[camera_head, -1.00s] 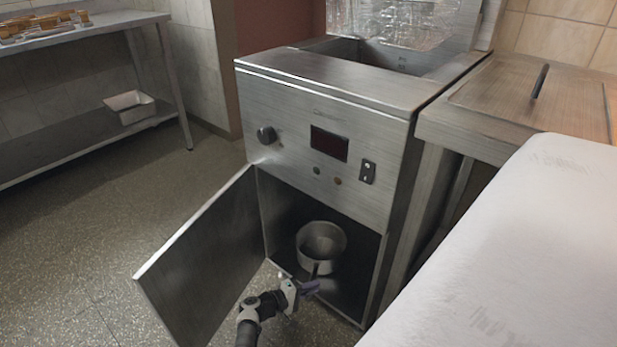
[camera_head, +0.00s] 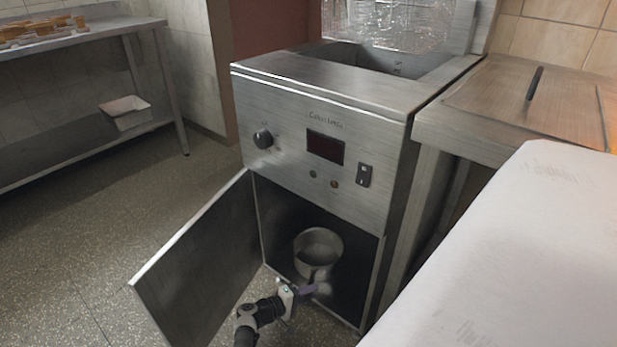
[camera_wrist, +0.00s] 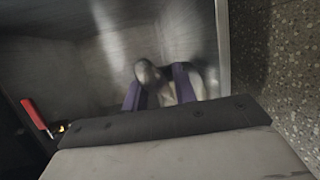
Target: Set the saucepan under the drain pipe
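The saucepan (camera_head: 318,246) is a round grey metal pot inside the open lower cabinet of the fryer. It looks upright, with its handle towards the front. I cannot tell whether its base touches the cabinet floor. My gripper (camera_head: 309,289) is at the cabinet opening, at the handle end. In the wrist view my gripper (camera_wrist: 158,88) shows two purple fingers standing apart, with blurred metal between and beyond them. I cannot tell whether they clamp the handle. No drain pipe can be made out clearly; the upper cabinet inside is hidden in the head view.
The cabinet door (camera_head: 198,262) stands open to the left of my arm. The fryer front (camera_head: 285,125) is above the opening. A red handle (camera_wrist: 35,114) shows at the left in the wrist view. A counter (camera_head: 480,110) stands at right; the floor (camera_head: 60,250) at left is clear.

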